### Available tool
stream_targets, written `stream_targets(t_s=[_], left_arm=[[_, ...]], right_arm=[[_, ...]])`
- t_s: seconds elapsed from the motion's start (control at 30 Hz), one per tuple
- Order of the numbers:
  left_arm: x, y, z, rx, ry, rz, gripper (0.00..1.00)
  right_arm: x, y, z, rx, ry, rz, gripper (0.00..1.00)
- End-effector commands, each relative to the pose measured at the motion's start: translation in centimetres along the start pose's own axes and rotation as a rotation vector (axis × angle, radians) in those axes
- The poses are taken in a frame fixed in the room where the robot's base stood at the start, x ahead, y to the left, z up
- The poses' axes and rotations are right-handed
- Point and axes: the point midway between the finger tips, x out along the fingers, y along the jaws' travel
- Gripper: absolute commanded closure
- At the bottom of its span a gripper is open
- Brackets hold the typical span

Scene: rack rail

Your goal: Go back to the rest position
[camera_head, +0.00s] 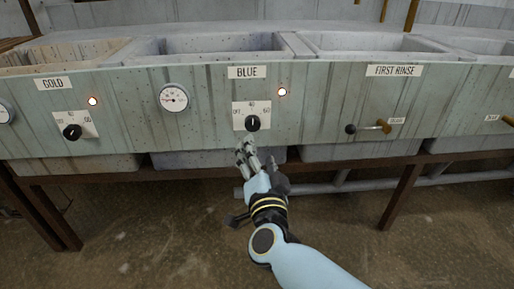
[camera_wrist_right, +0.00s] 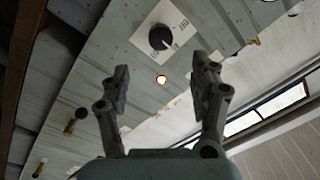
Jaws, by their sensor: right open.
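My right gripper (camera_head: 246,151) is just below and in front of the black BLUE knob (camera_head: 252,123) on the tank's front panel. A small gap shows between its fingertips and the knob. In the right wrist view the right gripper (camera_wrist_right: 162,72) has its two fingers spread wide with nothing between them. Beyond the fingertips, a black knob (camera_wrist_right: 160,38) on a white dial plate and a lit indicator lamp (camera_wrist_right: 161,79) show. My left gripper is not in view.
The grey-green panel carries a GOLD knob (camera_head: 72,132), a round gauge (camera_head: 174,97), a lit lamp (camera_head: 282,92) and a FIRST RINSE lever (camera_head: 370,128). Open tanks line up behind it. A brown rail and legs (camera_head: 401,196) stand below. The floor (camera_head: 150,240) in front is clear.

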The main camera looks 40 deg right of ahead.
Motion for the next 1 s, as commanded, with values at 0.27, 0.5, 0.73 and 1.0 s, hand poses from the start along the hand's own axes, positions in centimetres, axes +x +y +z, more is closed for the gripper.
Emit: stream_targets(t_s=[0.27, 0.5, 0.73, 1.0], left_arm=[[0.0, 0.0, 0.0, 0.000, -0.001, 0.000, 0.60], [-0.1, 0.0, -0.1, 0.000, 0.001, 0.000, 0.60], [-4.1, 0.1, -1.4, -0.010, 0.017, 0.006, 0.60], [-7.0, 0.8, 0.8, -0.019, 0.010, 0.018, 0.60]], right_arm=[[0.0, 0.0, 0.0, 0.000, 0.000, 0.000, 0.37], [0.0, 0.0, -0.1, 0.000, 0.000, 0.000, 0.37], [-2.8, 2.5, -0.4, -0.162, -0.123, 0.011, 0.37], [-17.1, 17.1, 7.1, -0.632, -0.754, 0.021, 0.37]])
